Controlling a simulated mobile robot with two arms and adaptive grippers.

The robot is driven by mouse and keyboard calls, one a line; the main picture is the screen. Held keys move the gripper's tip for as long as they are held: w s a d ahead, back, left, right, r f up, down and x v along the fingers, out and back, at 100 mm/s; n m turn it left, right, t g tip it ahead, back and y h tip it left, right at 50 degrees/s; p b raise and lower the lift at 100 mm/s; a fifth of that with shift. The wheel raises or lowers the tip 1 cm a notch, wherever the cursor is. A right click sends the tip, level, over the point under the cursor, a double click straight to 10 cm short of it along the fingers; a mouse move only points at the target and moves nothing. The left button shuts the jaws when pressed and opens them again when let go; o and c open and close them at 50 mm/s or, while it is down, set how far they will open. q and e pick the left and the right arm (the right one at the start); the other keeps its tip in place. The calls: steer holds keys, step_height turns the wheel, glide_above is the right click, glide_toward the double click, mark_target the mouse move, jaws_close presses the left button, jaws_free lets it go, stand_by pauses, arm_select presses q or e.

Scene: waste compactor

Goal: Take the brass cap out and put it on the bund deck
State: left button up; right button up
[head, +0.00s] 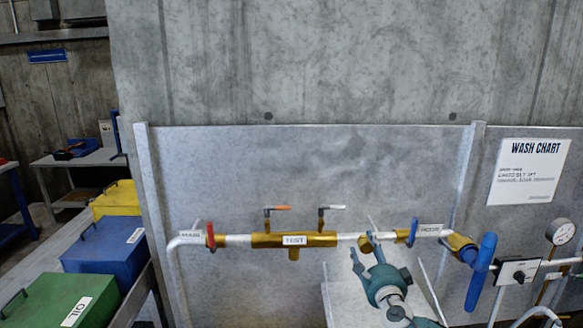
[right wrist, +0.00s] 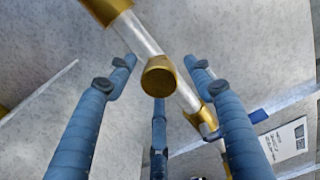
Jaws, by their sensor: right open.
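The brass cap (right wrist: 158,78) is a round brass piece on a tee in the pale pipe, its end face toward the right wrist camera. In the head view the brass tee with the cap (head: 366,243) sits in the pipe line, partly hidden by my right gripper. My right gripper (head: 375,256) is open, just in front of the cap. In the right wrist view its blue fingers (right wrist: 158,85) stand spread around the cap, with gaps visible at both sides. I cannot make out the bund deck for certain. My left gripper is not in view.
A brass test manifold (head: 294,240) with two small levers lies left of the cap. A red valve handle (head: 210,235), a blue handle (head: 413,232) and a large blue handle (head: 481,272) flank the line. Green (head: 48,300), blue (head: 103,250) and yellow (head: 117,200) bins stand at left.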

steer(key=m+b, duration=0.1)
steer(key=m, duration=0.3)
steer(key=shift+f, duration=0.15)
steer(key=shift+f+m+b, duration=0.1)
steer(key=shift+m+b, duration=0.3)
steer(key=shift+m, duration=0.5)
steer(key=m, duration=0.3)
steer(key=shift+b, duration=0.35)
steer(key=m+b, duration=0.1)
steer(key=m, duration=0.1)
steer(key=shift+m, duration=0.4)
steer(key=m, duration=0.2)
steer(key=shift+m, duration=0.3)
steer(key=m+b, duration=0.1)
steer(key=m, duration=0.2)
steer(key=shift+r+m+b, duration=0.2)
steer(key=shift+m+b, duration=0.15)
steer(key=shift+m, duration=0.75)
steer(key=c, duration=1.3)
steer(key=n+p, duration=0.2)
steer(key=shift+d+r+n, duration=0.1)
steer(key=shift+r+n, duration=0.2)
steer(key=shift+n, duration=0.1)
steer(key=shift+f+n+p, duration=0.1)
steer(key=shift+n+p, duration=0.3)
steer(key=shift+n, duration=0.6)
steer(key=shift+f+n, duration=0.1)
steer(key=shift+n, duration=0.2)
